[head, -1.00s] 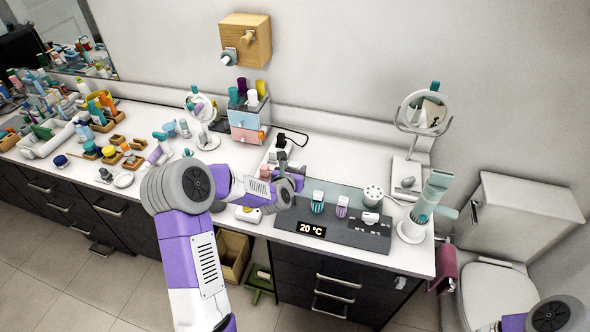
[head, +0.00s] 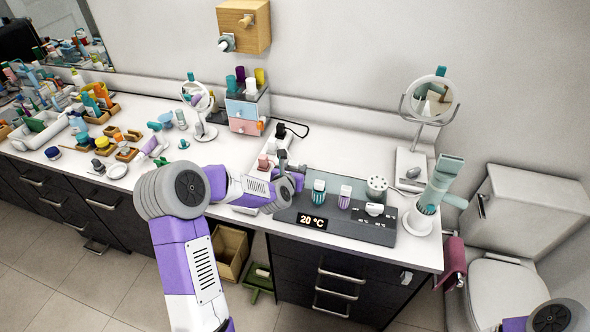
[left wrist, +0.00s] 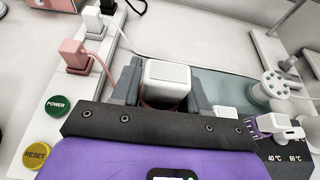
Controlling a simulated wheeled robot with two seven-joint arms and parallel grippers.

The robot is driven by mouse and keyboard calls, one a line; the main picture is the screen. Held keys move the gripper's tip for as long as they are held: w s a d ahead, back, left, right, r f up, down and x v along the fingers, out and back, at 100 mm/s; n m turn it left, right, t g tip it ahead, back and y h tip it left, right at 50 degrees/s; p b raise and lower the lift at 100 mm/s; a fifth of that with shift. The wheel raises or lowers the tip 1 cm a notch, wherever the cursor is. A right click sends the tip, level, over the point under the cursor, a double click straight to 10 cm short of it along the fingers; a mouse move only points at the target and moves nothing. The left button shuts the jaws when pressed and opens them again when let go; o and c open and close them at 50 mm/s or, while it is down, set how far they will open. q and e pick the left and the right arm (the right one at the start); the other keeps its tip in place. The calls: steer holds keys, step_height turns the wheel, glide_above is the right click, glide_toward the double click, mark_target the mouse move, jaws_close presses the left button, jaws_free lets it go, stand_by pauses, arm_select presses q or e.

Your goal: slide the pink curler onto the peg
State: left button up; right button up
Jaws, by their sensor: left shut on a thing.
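My left gripper (left wrist: 166,92) is shut on a curler with a white, rounded end cap (left wrist: 168,76); a thin pink edge shows below the cap, so I take it as the pink curler. Its body is mostly hidden by the gripper. In the head view my left gripper (head: 291,180) is over the left end of the grey heater base (head: 340,227), which reads 20 °C. A teal-striped curler (head: 318,194) and a purple-striped curler (head: 344,198) stand upright on the base. No bare peg can be made out. My right gripper is out of view.
In the left wrist view, a white power strip with a green POWER button (left wrist: 57,104), a yellow RESET button (left wrist: 38,155) and a pink plug (left wrist: 76,57) lies left of the gripper. A round holed holder (head: 376,187) and a mirror (head: 430,98) stand to the right.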

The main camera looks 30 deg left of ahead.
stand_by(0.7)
arm_select(q)
steer(key=shift+b, duration=0.45)
steer(key=shift+f+b, duration=1.45)
steer(key=shift+b, duration=0.65)
steer(key=shift+b, duration=0.45)
steer(key=shift+f, duration=0.15)
